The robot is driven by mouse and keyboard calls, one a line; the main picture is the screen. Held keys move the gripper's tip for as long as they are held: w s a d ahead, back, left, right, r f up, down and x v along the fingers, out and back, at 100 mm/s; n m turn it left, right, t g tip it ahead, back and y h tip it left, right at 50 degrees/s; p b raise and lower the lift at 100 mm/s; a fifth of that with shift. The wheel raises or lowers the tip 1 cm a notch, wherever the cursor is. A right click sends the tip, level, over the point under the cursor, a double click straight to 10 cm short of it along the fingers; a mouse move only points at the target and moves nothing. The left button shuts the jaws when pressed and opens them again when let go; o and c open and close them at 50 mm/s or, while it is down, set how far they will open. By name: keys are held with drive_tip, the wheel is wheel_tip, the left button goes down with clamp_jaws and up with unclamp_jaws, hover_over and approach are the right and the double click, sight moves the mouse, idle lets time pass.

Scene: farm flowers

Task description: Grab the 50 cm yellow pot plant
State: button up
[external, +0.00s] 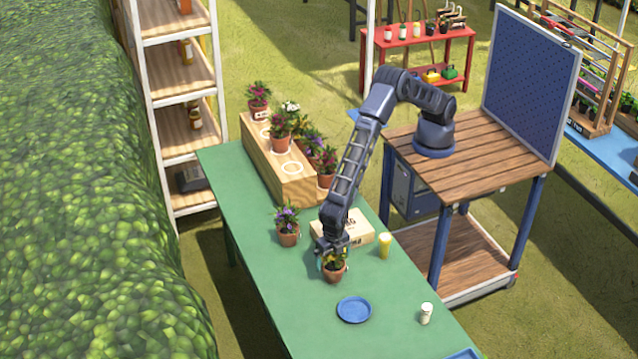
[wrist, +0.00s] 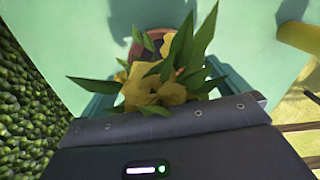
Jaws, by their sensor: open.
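The yellow pot plant (external: 334,264) is a terracotta pot with yellow flowers and green leaves on the green table. In the wrist view its yellow blooms (wrist: 158,88) and long leaves fill the middle, with a bit of the reddish pot behind them. My gripper (external: 331,250) is directly over the plant, pointing down. In the wrist view the teal fingers of my gripper (wrist: 158,90) stand apart to the left and right of the plant. The gripper body hides the near side of the plant.
A purple-flowered pot (external: 288,234) stands to the left behind. A cardboard box (external: 352,228) and a yellow cup (external: 384,246) are close by on the right. A blue plate (external: 354,310) and a white cup (external: 426,313) lie nearer. A wooden planter box (external: 262,165) holds several pots farther back.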

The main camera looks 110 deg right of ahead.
sight(333, 268)
drive_tip(key=shift+s+d+f, duration=0.1)
drive_tip(key=shift+s+f, duration=0.05)
drive_tip(key=shift+f, duration=2.75)
drive_tip(key=shift+c, duration=0.4)
drive_tip(key=c, duration=1.2)
